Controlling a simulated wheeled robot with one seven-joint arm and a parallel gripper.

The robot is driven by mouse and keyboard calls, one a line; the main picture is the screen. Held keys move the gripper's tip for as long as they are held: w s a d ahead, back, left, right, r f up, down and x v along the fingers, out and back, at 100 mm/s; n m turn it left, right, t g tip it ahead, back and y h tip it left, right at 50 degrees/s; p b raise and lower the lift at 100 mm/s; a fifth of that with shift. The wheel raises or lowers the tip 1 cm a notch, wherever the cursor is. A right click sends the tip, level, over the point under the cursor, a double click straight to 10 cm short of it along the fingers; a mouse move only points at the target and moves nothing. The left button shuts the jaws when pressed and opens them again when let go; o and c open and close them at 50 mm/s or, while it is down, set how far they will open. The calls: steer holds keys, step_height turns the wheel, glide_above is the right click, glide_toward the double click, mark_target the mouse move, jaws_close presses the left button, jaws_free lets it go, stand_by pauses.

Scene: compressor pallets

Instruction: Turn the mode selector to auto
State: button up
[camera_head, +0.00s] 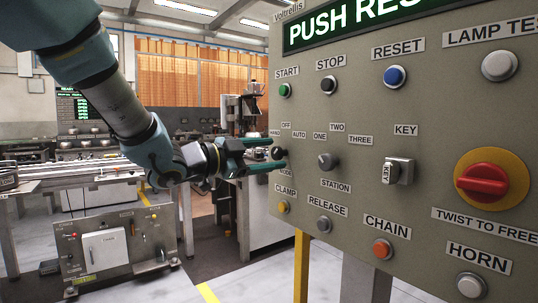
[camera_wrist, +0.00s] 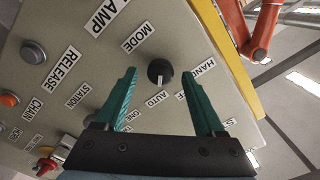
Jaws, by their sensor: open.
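The mode selector (camera_head: 278,153) is a small black round knob at the left edge of the grey panel. It also shows in the wrist view (camera_wrist: 160,71), where a pale pointer line on it faces down, toward the AUTO label (camera_wrist: 157,98). The HAND, OFF and AUTO labels arc above it in the head view. My gripper (camera_wrist: 159,73) is open, its two teal fingers on either side of the knob. In the wrist view gaps show between knob and fingers. The lower finger partly hides the MODE label in the head view.
A station selector (camera_head: 327,160) and a key switch (camera_head: 399,171) sit to the right. The start button (camera_head: 285,90) is above, the clamp button (camera_head: 284,207) below. A large red emergency stop (camera_head: 482,182) is far right. An orange arm (camera_wrist: 262,30) stands beyond the panel edge.

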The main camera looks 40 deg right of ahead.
steer(key=a, duration=1)
steer(key=shift+w+a+b, duration=0.3)
steer(key=w+a+f+n+t+y, duration=0.5)
steer(key=w+a+f+n, duration=0.15)
steer(key=w, duration=0.25)
steer(key=w+a+f+n+t+y, duration=0.4)
steer(key=w+a+f+n+t, duration=0.15)
steer(key=w+a+n, duration=0.2)
steer(key=a+f+n+y, duration=0.4)
steer(key=a+f+y, duration=0.15)
steer(key=a, duration=0.55)
steer(key=s+a+f+n+g+y, duration=0.3)
steer(key=s+a+f+n+g, duration=0.5)
steer(key=s+a+f, duration=0.3)
step_height(320, 180, up, 16)
steer(key=s+p, duration=0.2)
steer(key=p, duration=1.3)
steer(key=shift+a, duration=0.45)
